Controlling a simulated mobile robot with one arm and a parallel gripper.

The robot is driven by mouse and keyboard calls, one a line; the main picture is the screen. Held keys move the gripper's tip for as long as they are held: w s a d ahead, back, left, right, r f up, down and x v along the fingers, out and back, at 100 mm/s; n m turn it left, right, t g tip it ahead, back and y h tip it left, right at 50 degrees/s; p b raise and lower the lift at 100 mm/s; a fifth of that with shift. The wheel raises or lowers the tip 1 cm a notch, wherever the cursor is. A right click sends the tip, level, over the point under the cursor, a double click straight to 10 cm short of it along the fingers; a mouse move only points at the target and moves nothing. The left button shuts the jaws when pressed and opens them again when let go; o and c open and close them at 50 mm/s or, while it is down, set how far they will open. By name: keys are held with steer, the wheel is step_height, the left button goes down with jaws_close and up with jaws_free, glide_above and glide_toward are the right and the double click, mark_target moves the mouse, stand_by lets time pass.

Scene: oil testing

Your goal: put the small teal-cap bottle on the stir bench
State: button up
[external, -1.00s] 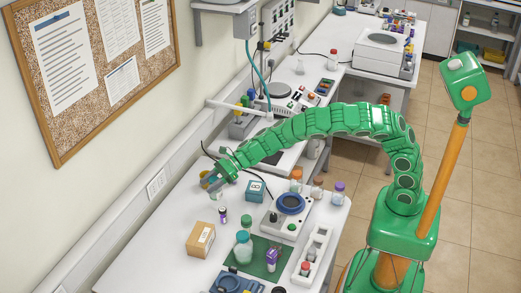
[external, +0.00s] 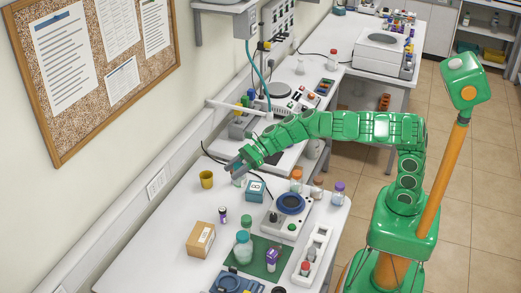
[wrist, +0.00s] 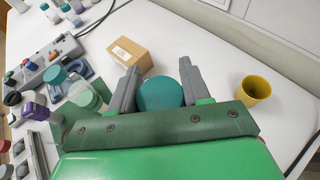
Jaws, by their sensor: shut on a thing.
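My gripper (external: 234,168) is above the back part of the near white table. In the wrist view my gripper (wrist: 157,82) has its two grey fingers on either side of a round teal cap (wrist: 161,93), shut on the small teal-cap bottle. The bottle's body is mostly hidden below the cap; a pale part of the bottle (external: 238,181) shows under my gripper in the external view. Beyond the near table is a bench with a round-plate stirrer (external: 279,91); I take it as the stir bench, though no label reads clearly.
A cardboard box (external: 201,240), a larger teal-capped bottle (external: 243,248) and a device with a blue ring (external: 290,204) stand nearer. A stand with hose (external: 262,70) rises behind.

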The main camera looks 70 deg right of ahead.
steer(key=shift+s+d+r, duration=0.25)
steer(key=shift+s+r, duration=0.05)
steer(key=shift+s, duration=0.3)
steer(key=shift+s+d+r, duration=0.25)
steer(key=shift+s+r, duration=0.05)
steer(key=shift+s, duration=0.25)
